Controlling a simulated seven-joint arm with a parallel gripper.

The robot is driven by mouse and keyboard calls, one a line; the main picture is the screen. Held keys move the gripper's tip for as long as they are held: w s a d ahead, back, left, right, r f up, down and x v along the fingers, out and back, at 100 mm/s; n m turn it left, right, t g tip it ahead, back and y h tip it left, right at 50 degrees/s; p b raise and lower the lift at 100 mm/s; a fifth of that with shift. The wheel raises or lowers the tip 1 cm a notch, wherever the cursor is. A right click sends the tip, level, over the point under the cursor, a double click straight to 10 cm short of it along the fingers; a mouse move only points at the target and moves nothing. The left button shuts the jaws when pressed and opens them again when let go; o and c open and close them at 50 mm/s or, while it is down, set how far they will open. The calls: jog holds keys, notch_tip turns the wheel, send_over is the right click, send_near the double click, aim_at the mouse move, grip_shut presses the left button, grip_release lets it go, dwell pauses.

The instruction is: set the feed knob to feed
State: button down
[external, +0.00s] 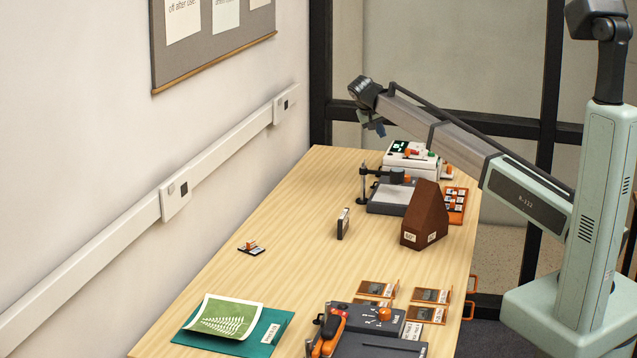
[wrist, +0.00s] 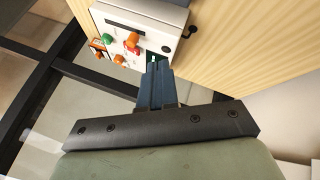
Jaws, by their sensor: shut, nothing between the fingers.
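A white control box (external: 411,160) stands at the far end of the table. It has a dark display and small red, orange and green controls. In the wrist view the box (wrist: 140,25) is ahead of my gripper, with an orange-red knob (wrist: 132,41) and a green knob (wrist: 107,38). A dark machine (external: 368,318) at the table's near end carries another orange knob (external: 384,314). No label shows which knob is the feed knob, and settings are unreadable. My gripper (external: 375,131) is shut and empty, raised near the white box; its fingers (wrist: 158,70) hide part of the box front.
A grey stand (external: 388,199) with a black post sits before the white box. A brown house-shaped block (external: 424,215) stands at the right. The table's left middle is mostly clear.

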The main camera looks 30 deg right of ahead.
aim_at(407, 154)
jog(key=shift+a+r+h, duration=0.2)
jog(key=shift+a+h, duration=0.1)
jog(key=shift+a, duration=0.2)
jog(key=shift+f, duration=0.1)
jog(key=x, duration=1)
jog(key=shift+s+d, duration=0.25)
jog(key=shift+d, duration=0.3)
jog(key=shift+s+d, duration=0.25)
jog(key=shift+d, duration=0.3)
jog(key=shift+s+d, duration=0.2)
jog(key=shift+d, duration=0.6)
jog(key=s+d, duration=0.4)
jog(key=shift+s+d, duration=0.15)
